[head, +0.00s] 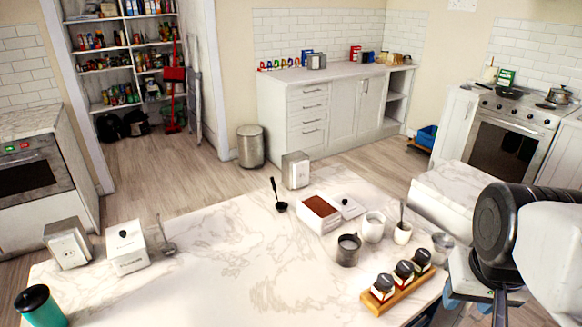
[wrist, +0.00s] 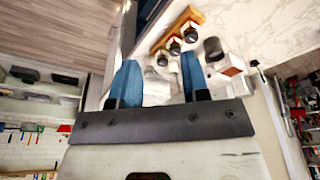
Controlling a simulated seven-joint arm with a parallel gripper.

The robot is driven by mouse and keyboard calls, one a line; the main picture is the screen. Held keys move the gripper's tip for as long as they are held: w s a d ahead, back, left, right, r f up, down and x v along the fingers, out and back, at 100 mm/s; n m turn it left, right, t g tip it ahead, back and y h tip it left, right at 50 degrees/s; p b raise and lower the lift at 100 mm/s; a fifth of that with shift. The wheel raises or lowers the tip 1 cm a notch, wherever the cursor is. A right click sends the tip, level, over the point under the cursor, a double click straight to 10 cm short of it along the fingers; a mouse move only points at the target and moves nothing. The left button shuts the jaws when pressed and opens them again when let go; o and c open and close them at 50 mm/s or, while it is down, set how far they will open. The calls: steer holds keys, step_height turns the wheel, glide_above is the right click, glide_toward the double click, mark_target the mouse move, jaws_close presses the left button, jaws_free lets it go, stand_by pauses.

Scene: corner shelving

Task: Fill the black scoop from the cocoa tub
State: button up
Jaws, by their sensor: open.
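The cocoa tub (head: 315,224) is a white, open box with brown powder inside, on the marble table in the head view. Its white lid (head: 350,207) with a black knob lies against its right side. The black scoop (head: 279,204) rests left of the tub, its handle pointing up and away; I see no powder in it. My gripper (wrist: 160,60) is open and empty in the wrist view, its two blue fingers apart. In the head view it is mostly hidden by my arm at the lower right, well right of the tub and scoop.
A wooden rack (head: 375,306) with three dark-lidded jars stands at the table's front right. A grey canister (head: 348,252), white mugs (head: 373,228) and a glass jar (head: 443,244) stand between. A white box (head: 127,258) and a metal scoop (head: 168,247) are left. The table's middle is clear.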

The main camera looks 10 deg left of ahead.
steer(key=w+a+r+n, duration=0.1)
steer(key=w+a+r, duration=0.2)
steer(key=w, duration=0.6)
steer(key=w+a+r+n, duration=0.1)
steer(key=w+a+r, duration=0.15)
steer(key=w, duration=0.65)
steer(key=n+g, duration=0.3)
steer(key=n, duration=0.4)
glide_above(272, 178)
step_height(272, 178, down, 20)
steer(key=shift+d+f, duration=0.1)
steer(key=shift+f, duration=0.05)
steer(key=shift+f, duration=0.15)
steer(key=shift+f, duration=3.8)
